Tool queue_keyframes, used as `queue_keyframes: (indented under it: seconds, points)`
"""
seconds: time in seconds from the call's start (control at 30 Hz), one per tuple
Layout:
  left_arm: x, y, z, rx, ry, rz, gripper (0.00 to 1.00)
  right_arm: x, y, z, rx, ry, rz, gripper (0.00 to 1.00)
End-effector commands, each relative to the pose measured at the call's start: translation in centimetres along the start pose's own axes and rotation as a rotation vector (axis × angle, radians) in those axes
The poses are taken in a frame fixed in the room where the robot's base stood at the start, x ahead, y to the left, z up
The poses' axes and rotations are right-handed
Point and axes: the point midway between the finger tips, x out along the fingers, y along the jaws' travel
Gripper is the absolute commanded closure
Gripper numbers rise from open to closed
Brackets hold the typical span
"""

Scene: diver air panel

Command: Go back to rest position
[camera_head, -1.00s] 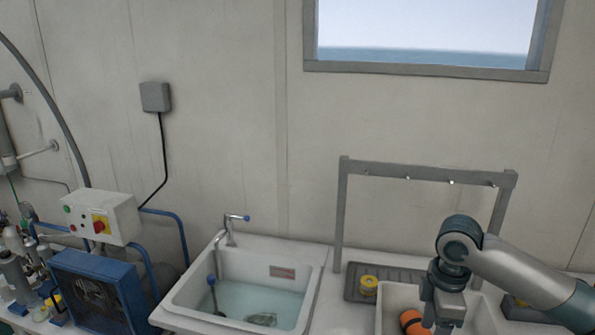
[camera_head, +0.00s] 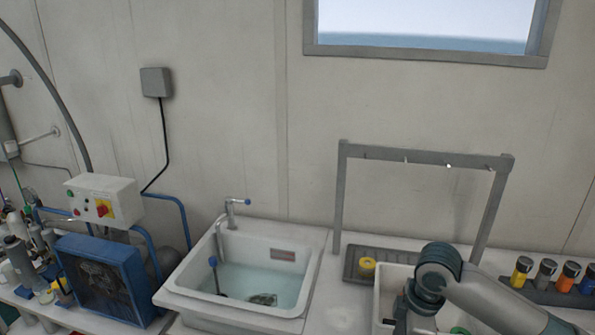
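My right arm comes in from the right, and its wrist hangs over the white bin (camera_head: 388,280) at the lower right. The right gripper is at the bottom edge of the view with its fingertips out of frame, so I cannot tell whether it is open or shut. My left gripper is not in view. A yellow ring-shaped piece (camera_head: 367,265) sits on the dark grey tray behind the bin.
A sink (camera_head: 255,290) with water and a tap (camera_head: 232,212) is at the centre. A grey frame (camera_head: 340,200) with hooks stands behind the bin. Several coloured cylinders (camera_head: 545,272) stand in a dark rack at right. A blue-framed fan unit (camera_head: 100,280) and control box (camera_head: 103,200) are at left.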

Motion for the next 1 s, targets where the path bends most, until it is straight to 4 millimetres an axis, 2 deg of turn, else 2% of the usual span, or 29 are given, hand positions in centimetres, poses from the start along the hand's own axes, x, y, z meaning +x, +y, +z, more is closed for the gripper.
queue_keyframes:
  seconds: [0.2,0.5,0.77,1.0]
  points:
    - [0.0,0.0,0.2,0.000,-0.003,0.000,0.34,4.5,-3.9,-3.0,0.051,0.094,0.011,0.37]
    - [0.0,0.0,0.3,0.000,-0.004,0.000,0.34,9.1,-9.3,-5.5,0.214,0.226,0.037,0.37]
    - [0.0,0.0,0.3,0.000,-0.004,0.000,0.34,11.9,-13.7,-5.3,0.424,0.302,0.063,0.37]
    - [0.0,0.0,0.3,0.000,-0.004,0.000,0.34,13.8,-17.7,-2.6,0.657,0.317,0.098,0.37]
